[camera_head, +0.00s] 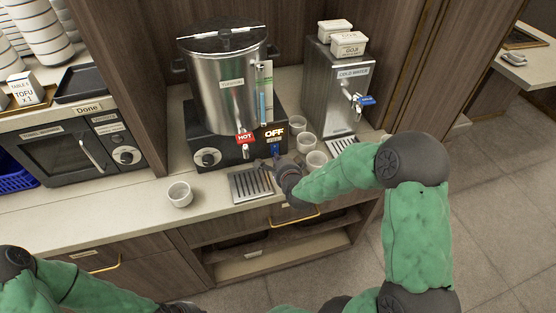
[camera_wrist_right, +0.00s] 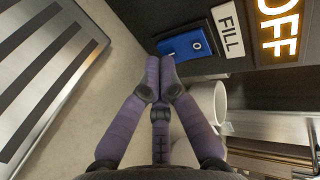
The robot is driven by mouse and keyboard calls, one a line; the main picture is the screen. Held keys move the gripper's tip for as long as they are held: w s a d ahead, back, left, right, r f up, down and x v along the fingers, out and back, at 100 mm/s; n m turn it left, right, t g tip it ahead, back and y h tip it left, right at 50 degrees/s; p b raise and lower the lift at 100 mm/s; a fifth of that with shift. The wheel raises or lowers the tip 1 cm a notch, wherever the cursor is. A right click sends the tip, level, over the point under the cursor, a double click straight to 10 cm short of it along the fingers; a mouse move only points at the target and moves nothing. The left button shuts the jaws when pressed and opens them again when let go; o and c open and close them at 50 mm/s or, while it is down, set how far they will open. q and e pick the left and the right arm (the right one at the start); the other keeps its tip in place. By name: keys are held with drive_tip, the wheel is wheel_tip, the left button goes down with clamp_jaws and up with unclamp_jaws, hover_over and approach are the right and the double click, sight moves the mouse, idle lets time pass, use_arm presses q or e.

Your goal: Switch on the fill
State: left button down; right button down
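The fill switch is a blue rocker (camera_wrist_right: 187,46) beside a FILL label (camera_wrist_right: 228,31) on the dark base of the steel water boiler (camera_head: 225,85). In the head view the blue switch (camera_head: 276,149) shows below a lit OFF sign (camera_head: 274,133). My right gripper (camera_head: 268,163) is in front of the boiler base. In the wrist view its purple fingers (camera_wrist_right: 160,65) are together and hold nothing; their tips are just beside the blue rocker. I cannot tell whether they touch it. My left arm is low at the left; its gripper (camera_head: 180,308) barely shows at the bottom edge.
A red HOT tap (camera_head: 245,139) and a drip tray (camera_head: 251,186) are close to my right gripper. White cups (camera_head: 316,161) stand right of the boiler, beside a cold water dispenser (camera_head: 330,90). One cup (camera_head: 180,195) stands on the counter at left.

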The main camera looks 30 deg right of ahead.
drive_tip(key=b, duration=0.3)
drive_tip(key=shift+w+d+f+t+b, duration=0.1)
drive_tip(key=shift+w+f+t+b, duration=0.25)
drive_tip(key=shift+f+t+b, duration=0.05)
drive_tip(key=shift+r+p, duration=0.25)
drive_tip(key=shift+p, duration=0.1)
drive_tip(key=shift+r, duration=0.1)
drive_tip(key=shift+r+p, duration=0.35)
drive_tip(key=shift+r, duration=0.4)
drive_tip(key=shift+f, duration=0.1)
